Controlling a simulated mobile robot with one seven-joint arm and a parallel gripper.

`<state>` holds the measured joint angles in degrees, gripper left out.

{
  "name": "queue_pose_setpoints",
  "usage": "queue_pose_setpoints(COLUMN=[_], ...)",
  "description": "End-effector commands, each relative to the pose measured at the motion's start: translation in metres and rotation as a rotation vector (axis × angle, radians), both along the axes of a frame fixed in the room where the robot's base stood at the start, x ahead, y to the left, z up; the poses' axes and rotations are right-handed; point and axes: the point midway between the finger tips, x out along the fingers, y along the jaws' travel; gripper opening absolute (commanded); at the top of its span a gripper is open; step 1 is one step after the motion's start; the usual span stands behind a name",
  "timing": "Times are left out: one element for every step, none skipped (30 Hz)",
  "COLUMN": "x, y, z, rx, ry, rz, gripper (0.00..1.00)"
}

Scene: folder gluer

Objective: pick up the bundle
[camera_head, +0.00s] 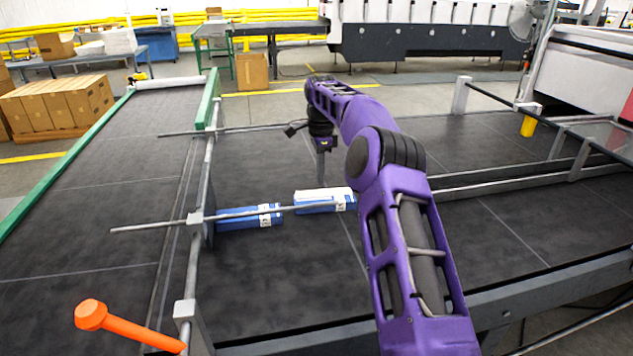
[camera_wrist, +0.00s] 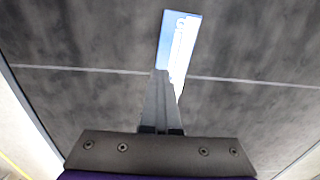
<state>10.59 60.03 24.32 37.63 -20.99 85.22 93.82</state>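Two blue-and-white bundles lie on the black belt. The left bundle (camera_head: 250,217) is mostly blue and lies against the metal side guide. The right bundle (camera_head: 325,201) has a white top and a blue, labelled front. My gripper (camera_head: 321,180) points down just behind the right bundle, close to it. In the wrist view, my gripper's fingers (camera_wrist: 160,75) look closed together, with nothing visible between them. A blue-and-white bundle (camera_wrist: 180,45) shows beyond and to the right of the tips, partly hidden by them. I cannot tell which bundle that is, or whether the tips touch it.
A metal rod (camera_head: 270,211) crosses in front of the bundles, attached to the side guide (camera_head: 195,240). An orange handle (camera_head: 130,325) sits at the front left. The belt (camera_head: 270,285) is clear in front. Rails (camera_head: 510,178) run along the right side.

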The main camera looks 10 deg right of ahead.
Motion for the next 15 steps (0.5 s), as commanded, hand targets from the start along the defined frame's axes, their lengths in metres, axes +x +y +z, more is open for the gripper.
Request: queue_pose_setpoints(x=[-0.0006, -0.0008, -0.001, -0.0011, -0.0011, -0.0011, -0.0011, -0.0011, -0.001, -0.001, -0.0009, -0.0009, -0.0008, -0.0008, -0.0008], y=[-0.001, -0.0012, -0.0014, -0.0015, -0.0015, -0.0015, -0.0015, -0.0014, -0.0013, -0.0013, -0.0013, -0.0012, -0.0012, -0.0011, -0.0011], z=[0.0021, 0.0028, 0.0035, 0.0038, 0.004, 0.0042, 0.0042, 0.0043, 0.0044, 0.0044, 0.0045, 0.0045, 0.0045, 0.0046, 0.0046], rx=[0.0, 0.0, 0.0, 0.0, 0.0, 0.0, 0.0, 0.0, 0.0, 0.0, 0.0, 0.0, 0.0, 0.0, 0.0], ry=[0.0, -0.001, -0.001, -0.001, -0.001, -0.001, -0.001, -0.001, -0.002, -0.002, -0.002, -0.002, -0.002, -0.002, -0.003], rz=[0.0, 0.0, 0.0, 0.0, 0.001, 0.001, 0.001, 0.001, 0.001, 0.001, 0.001, 0.001, 0.001, 0.001, 0.001], gripper=[0.0, 0.0, 0.0, 0.0, 0.0, 0.0, 0.0, 0.0, 0.0, 0.0, 0.0, 0.04, 0.1, 0.15, 0.23])
